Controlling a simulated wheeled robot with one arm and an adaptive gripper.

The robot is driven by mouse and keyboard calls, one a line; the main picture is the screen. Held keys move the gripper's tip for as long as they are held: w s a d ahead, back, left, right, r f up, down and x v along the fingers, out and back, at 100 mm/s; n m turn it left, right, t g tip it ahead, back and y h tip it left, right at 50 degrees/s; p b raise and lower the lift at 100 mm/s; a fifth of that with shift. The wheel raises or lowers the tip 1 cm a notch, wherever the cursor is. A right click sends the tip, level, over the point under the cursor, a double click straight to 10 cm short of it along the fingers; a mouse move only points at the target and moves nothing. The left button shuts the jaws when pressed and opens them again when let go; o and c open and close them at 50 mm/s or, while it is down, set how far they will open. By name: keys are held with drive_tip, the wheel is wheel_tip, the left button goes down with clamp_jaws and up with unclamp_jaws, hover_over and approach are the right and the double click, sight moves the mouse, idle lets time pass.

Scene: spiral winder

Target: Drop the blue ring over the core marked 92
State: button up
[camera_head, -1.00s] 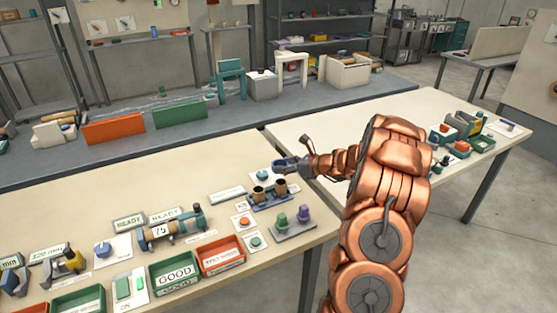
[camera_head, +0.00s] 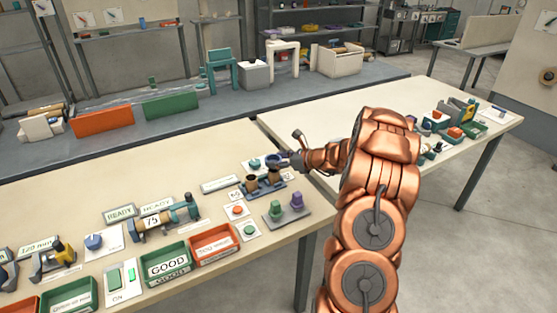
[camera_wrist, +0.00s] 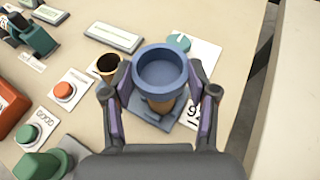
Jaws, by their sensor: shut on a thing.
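The blue ring (camera_wrist: 161,66) is held between the two fingers of my gripper (camera_wrist: 160,88) in the wrist view. A brown core (camera_wrist: 158,106) shows just below the ring, largely hidden by it. A card beside that core shows a 9, with the rest of its number hidden by my finger. A second brown core (camera_wrist: 107,67) stands to the left with an open top. In the head view my gripper (camera_head: 287,160) is just above the right core (camera_head: 274,178). The left core (camera_head: 250,185) is uncovered. I cannot tell whether ring and core touch.
Both cores stand on a blue-grey base (camera_wrist: 144,116). A teal knob (camera_head: 254,163) is behind them. A green peg (camera_head: 276,208) and a purple peg (camera_head: 297,200) stand in front. Red and green buttons and trays are to the left.

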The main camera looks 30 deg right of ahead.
sight(269, 171)
drive_tip(key=shift+f+b, duration=1.25)
drive_tip(key=shift+f, duration=1.2)
drive_tip(key=o, duration=1.3)
drive_tip(key=shift+c, duration=0.2)
drive_tip(key=v, duration=1.2)
